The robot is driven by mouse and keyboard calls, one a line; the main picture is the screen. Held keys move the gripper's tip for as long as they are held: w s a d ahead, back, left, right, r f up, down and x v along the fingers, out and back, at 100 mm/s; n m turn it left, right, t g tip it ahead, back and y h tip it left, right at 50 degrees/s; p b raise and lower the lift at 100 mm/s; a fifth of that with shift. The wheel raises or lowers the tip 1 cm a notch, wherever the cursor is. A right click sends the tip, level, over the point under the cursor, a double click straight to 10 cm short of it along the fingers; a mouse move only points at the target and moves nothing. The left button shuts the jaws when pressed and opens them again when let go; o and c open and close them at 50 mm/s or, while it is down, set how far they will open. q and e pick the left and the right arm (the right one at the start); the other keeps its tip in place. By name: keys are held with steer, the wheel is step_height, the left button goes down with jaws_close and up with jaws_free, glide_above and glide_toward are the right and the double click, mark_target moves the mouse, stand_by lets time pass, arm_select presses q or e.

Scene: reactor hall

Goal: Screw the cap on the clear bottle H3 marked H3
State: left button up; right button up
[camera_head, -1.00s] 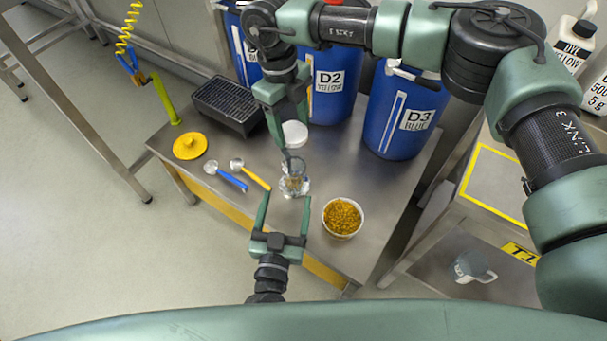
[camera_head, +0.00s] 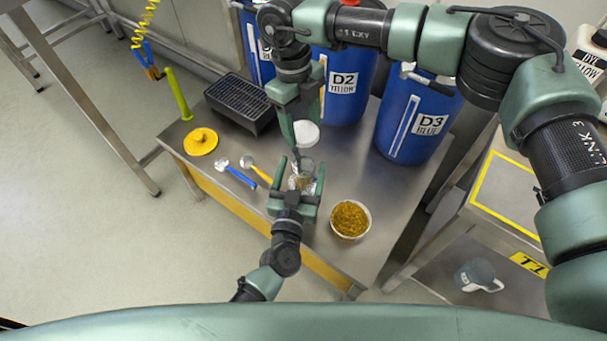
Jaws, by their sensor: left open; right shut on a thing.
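The clear bottle (camera_head: 306,169) stands upright on the steel table (camera_head: 262,212). Its marking cannot be read at this size. My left gripper (camera_head: 300,178) is open, with one finger on each side of the bottle; I cannot tell whether they touch it. My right gripper (camera_head: 297,140) comes down from above and is shut on the white cap (camera_head: 307,132). The cap is just above and behind the bottle mouth in the picture, apart from it. The gripper's fingers hide part of the cap and bottle.
A bowl of yellow-brown granules (camera_head: 350,219) stands right of the bottle. A blue scoop (camera_head: 236,174), a yellow scoop (camera_head: 258,170) and a yellow lid (camera_head: 201,141) lie left. A black grated box (camera_head: 240,102) and blue drums D2 (camera_head: 343,93) and D3 (camera_head: 415,120) stand behind.

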arm_select(q)
steer(key=shift+w+d, duration=0.25)
steer(key=shift+w, duration=0.95)
steer(key=shift+c, duration=0.4)
jaws_close()
